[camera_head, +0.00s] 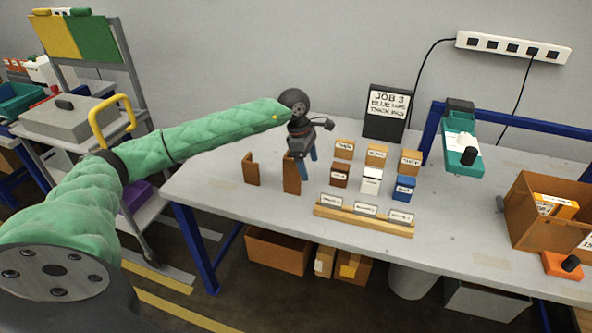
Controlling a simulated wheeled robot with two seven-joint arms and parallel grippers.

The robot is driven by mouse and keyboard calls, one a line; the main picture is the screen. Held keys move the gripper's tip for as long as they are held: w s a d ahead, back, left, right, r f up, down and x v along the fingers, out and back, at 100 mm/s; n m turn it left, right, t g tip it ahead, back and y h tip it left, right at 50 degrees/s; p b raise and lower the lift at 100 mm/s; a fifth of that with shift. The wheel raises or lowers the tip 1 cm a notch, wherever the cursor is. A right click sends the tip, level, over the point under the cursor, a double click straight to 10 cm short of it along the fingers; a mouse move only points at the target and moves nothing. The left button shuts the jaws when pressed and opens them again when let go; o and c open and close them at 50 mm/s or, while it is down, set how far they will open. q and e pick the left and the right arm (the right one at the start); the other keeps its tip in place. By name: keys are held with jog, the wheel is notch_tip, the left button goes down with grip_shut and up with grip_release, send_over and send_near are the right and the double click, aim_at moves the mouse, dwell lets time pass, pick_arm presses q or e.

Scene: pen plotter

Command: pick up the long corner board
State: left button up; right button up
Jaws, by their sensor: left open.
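Two upright brown corner boards stand at the left of the grey table. The right one (290,181) looks the longer; its upper part is partly hidden by my gripper. The shorter-looking one (251,169) stands to its left, apart from it. My left gripper (306,167) points down, open, with blue fingers at the upper right of the long board. I cannot tell whether a finger touches the board. My right gripper is not in view.
Small labelled boxes (371,181) stand in rows to the right, behind a wooden rack (364,221). A black job sign (385,112) stands at the back. A teal device (461,150) and a brown open box (524,216) are farther right. The table's front left is clear.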

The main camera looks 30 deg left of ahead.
aim_at(288, 154)
pick_arm(q)
jog(key=a+r+y, duration=0.1)
jog(key=a, duration=0.1)
jog(key=a+r+y, duration=0.1)
jog(key=a, duration=0.2)
jog(key=w+a+r, duration=0.1)
jog(key=a, duration=0.2)
jog(key=shift+a+g+y, duration=0.1)
jog(key=shift+g+y, duration=0.2)
jog(key=shift+y, duration=0.1)
jog(key=shift+f, duration=0.25)
jog(key=shift+f+p, duration=0.3)
jog(key=shift+f, duration=0.8)
jog(key=shift+w+f+p, duration=0.1)
jog(key=shift+f+p, duration=0.05)
jog(key=shift+p, duration=0.25)
notch_tip(288, 154, down, 5)
jog(key=shift+w+r+p, duration=0.1)
jog(key=shift+w+p, duration=0.05)
jog(key=shift+p, duration=0.95)
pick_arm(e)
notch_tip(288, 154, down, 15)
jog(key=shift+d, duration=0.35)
pick_arm(q)
jog(key=c, duration=1.1)
